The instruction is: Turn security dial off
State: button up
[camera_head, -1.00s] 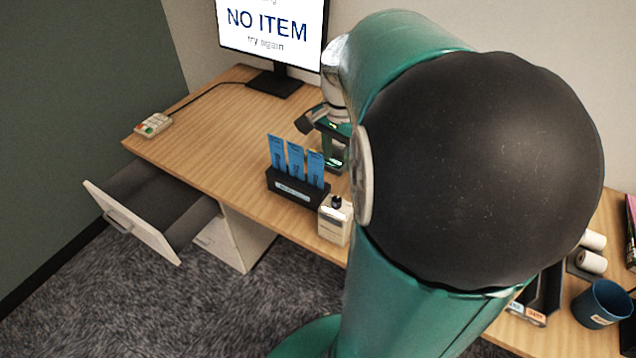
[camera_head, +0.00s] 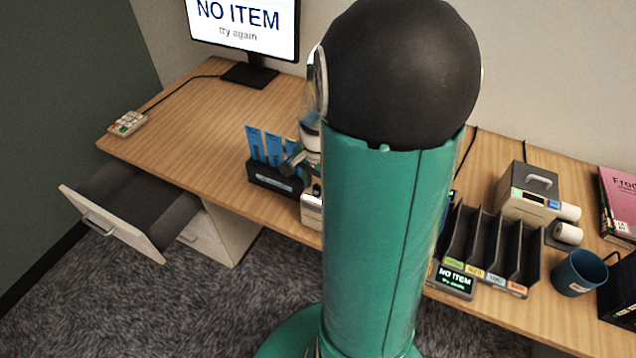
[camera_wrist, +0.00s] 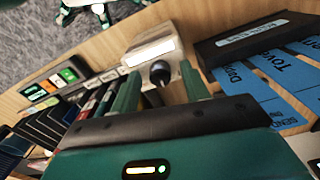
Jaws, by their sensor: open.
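The security dial is a black knob (camera_wrist: 160,72) on a small white box (camera_wrist: 152,48). In the wrist view the knob lies between the tips of my gripper's two green fingers. My gripper (camera_wrist: 159,76) is open, with a finger to each side of the knob; I cannot tell whether either touches it. In the head view the white box (camera_head: 311,212) stands at the desk's front edge, partly hidden by my arm. My gripper (camera_head: 296,163) shows just above it, also partly hidden. The dial's setting cannot be read.
A black holder (camera_head: 272,180) with blue cards stands beside the white box. A monitor (camera_head: 245,25) reads "NO ITEM try again". A black sorter (camera_head: 490,245), a grey device (camera_head: 527,195) and a blue mug (camera_head: 580,273) are at right. An open drawer (camera_head: 115,222) juts out at left.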

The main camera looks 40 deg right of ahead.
jog(key=c, duration=1)
jog(key=shift+n, duration=0.3)
jog(key=n, duration=1)
jog(key=shift+n, duration=0.3)
jog(key=o, duration=1)
